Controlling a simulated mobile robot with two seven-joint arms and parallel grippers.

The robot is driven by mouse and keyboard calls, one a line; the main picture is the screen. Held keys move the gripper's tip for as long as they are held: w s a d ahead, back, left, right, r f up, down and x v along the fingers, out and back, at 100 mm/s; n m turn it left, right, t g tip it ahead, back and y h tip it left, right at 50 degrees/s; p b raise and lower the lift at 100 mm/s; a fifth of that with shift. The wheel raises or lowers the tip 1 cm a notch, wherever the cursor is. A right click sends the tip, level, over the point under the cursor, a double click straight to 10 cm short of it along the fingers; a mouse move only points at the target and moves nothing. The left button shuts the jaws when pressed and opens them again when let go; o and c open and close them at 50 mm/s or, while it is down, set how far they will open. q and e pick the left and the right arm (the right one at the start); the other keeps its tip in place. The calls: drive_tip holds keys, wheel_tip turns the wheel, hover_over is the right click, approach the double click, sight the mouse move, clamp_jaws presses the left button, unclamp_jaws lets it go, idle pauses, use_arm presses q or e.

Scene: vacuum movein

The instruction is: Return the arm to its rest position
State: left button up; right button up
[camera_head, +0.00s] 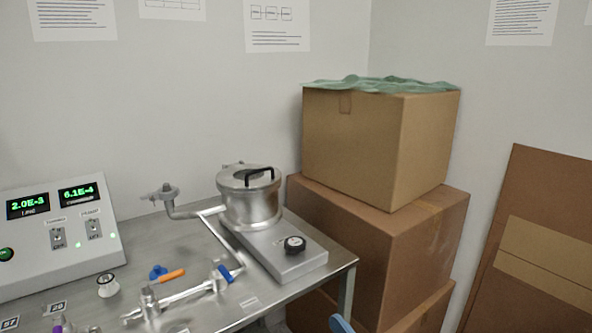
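Neither of my grippers shows in the head view. A small rounded blue piece is cut off by the bottom edge, right of the table; I cannot tell what it is. A metal table (341,262) holds a steel chamber (250,204) with a lid and black handle, mounted on a grey base with a black knob (294,244). Steel piping (184,213) runs from it to a valve with an orange handle (171,275) and a blue-handled valve (222,277). A control box (60,238) at the left shows lit green readings, 2.0E-3 and 6.1E-4.
Stacked cardboard boxes (372,145) stand right behind the table, with green cloth (380,85) on top. Flat brown cardboard (535,235) leans on the right wall. A small white round part (107,286) and number labels lie at the table's front left. Papers hang on the walls.

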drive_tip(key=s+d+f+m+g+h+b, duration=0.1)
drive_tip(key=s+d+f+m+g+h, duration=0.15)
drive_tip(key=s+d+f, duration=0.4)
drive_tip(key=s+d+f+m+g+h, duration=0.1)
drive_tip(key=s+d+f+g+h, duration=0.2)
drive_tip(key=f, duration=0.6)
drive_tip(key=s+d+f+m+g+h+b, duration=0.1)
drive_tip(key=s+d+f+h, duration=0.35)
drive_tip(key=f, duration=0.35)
use_arm(q)
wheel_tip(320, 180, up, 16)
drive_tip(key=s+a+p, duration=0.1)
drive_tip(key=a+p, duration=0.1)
drive_tip(key=p, duration=2.5)
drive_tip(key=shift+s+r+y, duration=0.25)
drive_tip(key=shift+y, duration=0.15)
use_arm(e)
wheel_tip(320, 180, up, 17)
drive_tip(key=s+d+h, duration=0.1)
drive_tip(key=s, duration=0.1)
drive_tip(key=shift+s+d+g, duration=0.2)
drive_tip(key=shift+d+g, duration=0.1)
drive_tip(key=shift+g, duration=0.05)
